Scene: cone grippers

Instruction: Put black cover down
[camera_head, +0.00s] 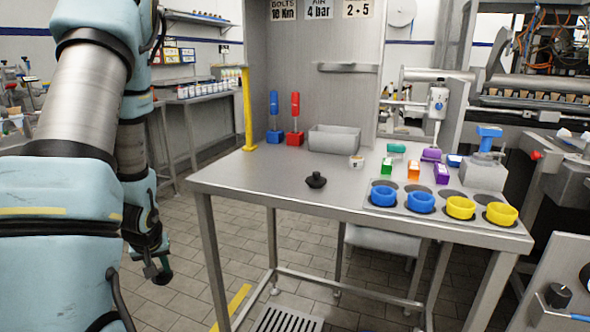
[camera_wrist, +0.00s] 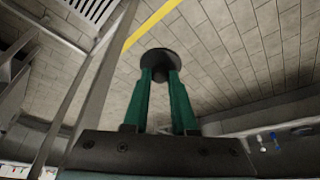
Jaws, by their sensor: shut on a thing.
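A black round cover (camera_wrist: 160,60) is between the tips of my gripper's green fingers (camera_wrist: 163,80) in the wrist view, held over the tiled floor. In the head view my gripper (camera_head: 157,267) hangs low on the left, beside the table and below its top. It is shut on the cover, which is small and hard to make out in that view. A second black piece with a knob on top (camera_head: 316,180) stands on the front middle of the metal table (camera_head: 265,180).
Blue and yellow rings (camera_head: 383,195) sit in a holder at the table's right. A grey bin (camera_head: 334,139) and red and blue-handled tools (camera_head: 295,118) stand at the back. A yellow post (camera_head: 247,110) rises at the left edge. The table's left front is clear.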

